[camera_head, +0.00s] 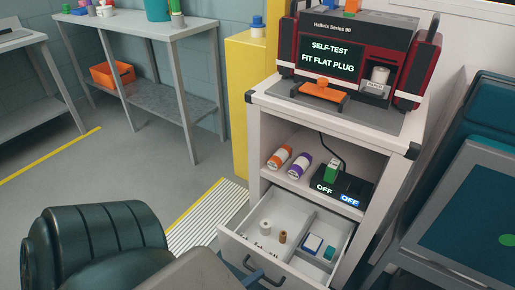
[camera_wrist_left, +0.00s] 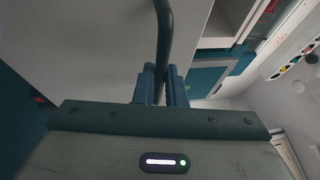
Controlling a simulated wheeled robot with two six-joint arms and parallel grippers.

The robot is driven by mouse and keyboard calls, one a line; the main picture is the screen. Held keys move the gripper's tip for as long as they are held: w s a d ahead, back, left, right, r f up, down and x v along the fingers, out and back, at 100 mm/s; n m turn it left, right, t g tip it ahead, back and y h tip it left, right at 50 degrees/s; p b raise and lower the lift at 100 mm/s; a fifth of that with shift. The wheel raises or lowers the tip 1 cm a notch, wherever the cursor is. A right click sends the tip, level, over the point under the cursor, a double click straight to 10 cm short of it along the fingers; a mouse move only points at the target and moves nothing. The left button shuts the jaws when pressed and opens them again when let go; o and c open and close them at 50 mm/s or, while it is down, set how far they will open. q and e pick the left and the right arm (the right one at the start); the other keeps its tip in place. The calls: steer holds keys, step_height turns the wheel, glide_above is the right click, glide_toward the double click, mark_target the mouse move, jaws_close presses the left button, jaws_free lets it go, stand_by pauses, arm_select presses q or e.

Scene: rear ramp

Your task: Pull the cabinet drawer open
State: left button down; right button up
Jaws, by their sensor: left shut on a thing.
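The cabinet (camera_head: 405,170) is white and stands at the right in the head view. Its lower drawer (camera_head: 228,243) is pulled out, and its inside shows. The drawer has a dark curved handle (camera_head: 262,270) on its front, which also shows as a dark bar in the left wrist view (camera_wrist_left: 163,35). My left gripper (camera_head: 253,278) is at the handle; its blue fingers are shut around the bar in the left wrist view (camera_wrist_left: 161,82). My forearm hides part of the drawer front. My right gripper is not in view.
Orange (camera_head: 279,157) and purple (camera_head: 299,166) cylinders lie on the shelf above. A yellow post (camera_head: 247,100) stands left of the cabinet. Open floor lies left.

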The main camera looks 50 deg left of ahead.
arm_select(q)
steer(key=c, duration=1.5)
jaws_free()
steer(key=v, duration=1)
steer(key=shift+s, duration=0.4)
steer(key=shift+f, duration=0.1)
